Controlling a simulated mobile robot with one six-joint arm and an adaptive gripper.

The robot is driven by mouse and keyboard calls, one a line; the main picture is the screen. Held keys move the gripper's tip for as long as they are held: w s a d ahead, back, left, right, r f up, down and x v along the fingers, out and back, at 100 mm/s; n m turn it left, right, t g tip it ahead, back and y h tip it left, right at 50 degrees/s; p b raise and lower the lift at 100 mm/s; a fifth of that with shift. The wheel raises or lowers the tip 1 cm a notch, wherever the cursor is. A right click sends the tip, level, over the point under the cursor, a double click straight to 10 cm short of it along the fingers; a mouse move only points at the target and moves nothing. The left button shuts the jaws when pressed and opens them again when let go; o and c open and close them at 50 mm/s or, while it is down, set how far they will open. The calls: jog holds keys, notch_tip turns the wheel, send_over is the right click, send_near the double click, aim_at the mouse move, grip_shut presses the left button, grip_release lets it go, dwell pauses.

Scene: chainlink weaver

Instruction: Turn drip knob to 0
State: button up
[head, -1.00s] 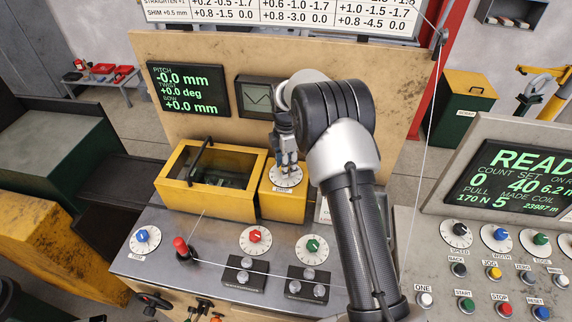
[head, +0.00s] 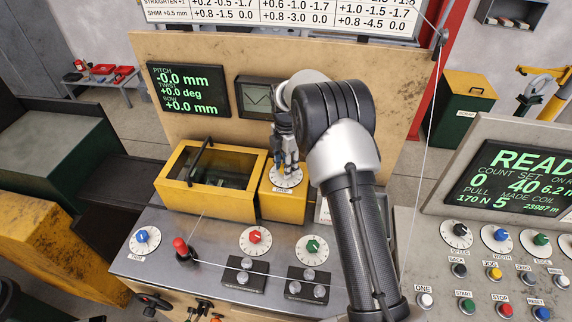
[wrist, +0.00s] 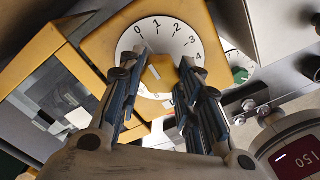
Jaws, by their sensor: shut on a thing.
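The drip knob stands on a white dial (head: 285,177) on top of a small yellow box (head: 282,204) in the head view. In the wrist view the knob (wrist: 157,73) shows between my fingers, with a pale mark on it. The dial (wrist: 176,36) shows numbers 0 to 4 around its far edge. My gripper (head: 287,166) points down onto the dial and is shut on the knob; its fingers also show in the wrist view (wrist: 155,82). The fingers hide part of the knob and the lower dial. I cannot tell exactly which number the mark faces.
A yellow box with a dark window (head: 215,174) stands just left of the drip dial. A blue knob (head: 142,236), red knob (head: 255,236), green knob (head: 313,245) and red-topped lever (head: 181,247) are in front. A thin wire crosses the panel.

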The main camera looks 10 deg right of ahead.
jog(key=o, duration=1.1)
jog(key=shift+r, duration=0.1)
notch_tip(320, 180, up, 12)
jog(key=shift+f, duration=0.1)
